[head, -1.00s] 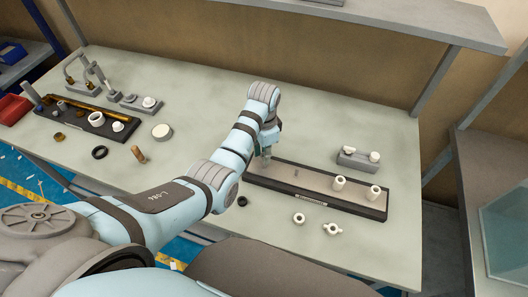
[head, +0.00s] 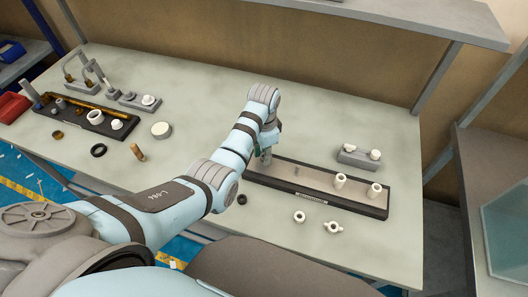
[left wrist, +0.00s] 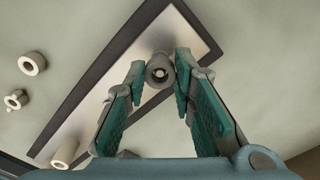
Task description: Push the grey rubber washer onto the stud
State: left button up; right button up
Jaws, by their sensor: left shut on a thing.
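My left gripper (head: 265,157) is over the left end of the long dark-rimmed tray (head: 350,206). In the left wrist view the gripper (left wrist: 163,76) is shut on the grey rubber washer (left wrist: 152,77), a small thick ring. A pale spot shows in the washer's hole, with a grey round shape just beyond it. I cannot tell whether this is the stud or how far the washer is on it. In the head view the washer is hard to make out at the fingertips. My right gripper is not in view.
Two white cylinders (head: 340,181) stand on the tray's right part. A white ring (head: 299,216) and a white eared piece (head: 333,227) lie in front. A black ring (head: 241,199) lies near the table edge. A grey block (head: 359,158) with white caps stands behind.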

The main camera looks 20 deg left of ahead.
pick_arm(q)
jog(key=shift+f+b, duration=0.7)
jog(key=shift+f, duration=0.65)
jog(key=o, duration=0.8)
jog(key=shift+o, duration=0.2)
notch_tip(320, 180, up, 8)
jog(key=shift+f, duration=0.15)
